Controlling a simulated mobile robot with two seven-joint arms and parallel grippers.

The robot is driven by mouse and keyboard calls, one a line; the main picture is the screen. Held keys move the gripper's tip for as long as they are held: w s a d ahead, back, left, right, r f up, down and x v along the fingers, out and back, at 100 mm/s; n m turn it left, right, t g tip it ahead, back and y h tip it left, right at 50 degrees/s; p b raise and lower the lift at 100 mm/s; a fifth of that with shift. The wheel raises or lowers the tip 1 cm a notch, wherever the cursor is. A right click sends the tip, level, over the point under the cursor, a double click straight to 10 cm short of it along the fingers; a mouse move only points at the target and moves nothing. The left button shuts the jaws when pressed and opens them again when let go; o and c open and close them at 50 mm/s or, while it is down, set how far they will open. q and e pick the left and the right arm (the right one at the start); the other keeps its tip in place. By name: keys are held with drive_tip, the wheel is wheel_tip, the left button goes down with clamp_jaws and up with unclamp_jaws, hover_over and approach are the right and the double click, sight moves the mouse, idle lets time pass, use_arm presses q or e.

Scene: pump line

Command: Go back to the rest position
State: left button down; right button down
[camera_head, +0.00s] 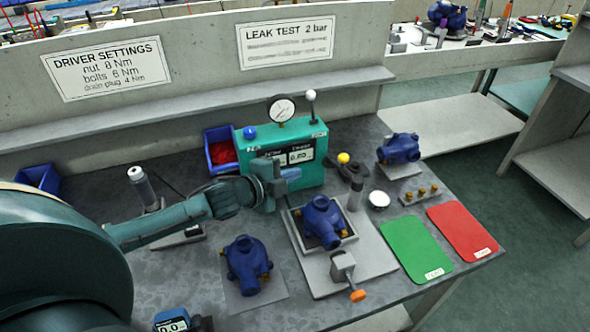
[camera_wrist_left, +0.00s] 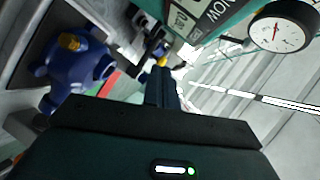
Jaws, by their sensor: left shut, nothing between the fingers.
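My left gripper (camera_head: 290,176) is in front of the green leak tester (camera_head: 308,161), above the bench. Its fingers are shut and empty. In the left wrist view the closed fingers (camera_wrist_left: 163,88) point past the tester and its dial gauge (camera_wrist_left: 284,31). A blue pump (camera_head: 322,220) sits in the grey fixture just below and right of the gripper, apart from it. It also shows at the left of the left wrist view (camera_wrist_left: 70,65). My left arm reaches in from the left. My right gripper is not in view.
A second blue pump (camera_head: 246,264) stands on a grey pad below the arm. Another blue pump (camera_head: 399,148) is at the right. A clamp with an orange knob (camera_head: 357,295), a green mat (camera_head: 415,248) and a red mat (camera_head: 462,231) lie nearby. A blue bin (camera_head: 219,149) is behind the arm.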

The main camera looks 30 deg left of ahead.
use_arm(q)
drive_tip(key=s+d+f+n, duration=0.2)
drive_tip(key=s+d, duration=0.1)
drive_tip(key=s+d+f+n+g, duration=0.1)
drive_tip(key=s+d+f+n, duration=0.1)
drive_tip(key=s+d, duration=0.1)
drive_tip(key=s+d+f+n+p, duration=0.1)
drive_tip(key=s+d+f+n, duration=0.1)
drive_tip(key=s+f, duration=0.1)
drive_tip(key=shift+s+d+h, duration=0.3)
drive_tip(key=shift+s+d, duration=0.1)
drive_tip(key=shift+s, duration=0.4)
drive_tip(key=s+d+f+n, duration=0.1)
drive_tip(key=s+n, duration=0.2)
drive_tip(key=s, duration=0.1)
drive_tip(key=s+d+f+n+g+y, duration=0.1)
drive_tip(key=s+n, duration=0.2)
drive_tip(key=s, duration=0.1)
drive_tip(key=s+d+f+n+p, duration=0.1)
drive_tip(key=s+n, duration=0.1)
drive_tip(key=s, duration=0.2)
drive_tip(key=shift+s+f+n+g+y, duration=0.15)
drive_tip(key=shift+f+n+g+y, duration=0.1)
drive_tip(key=shift+n+g+y, duration=0.15)
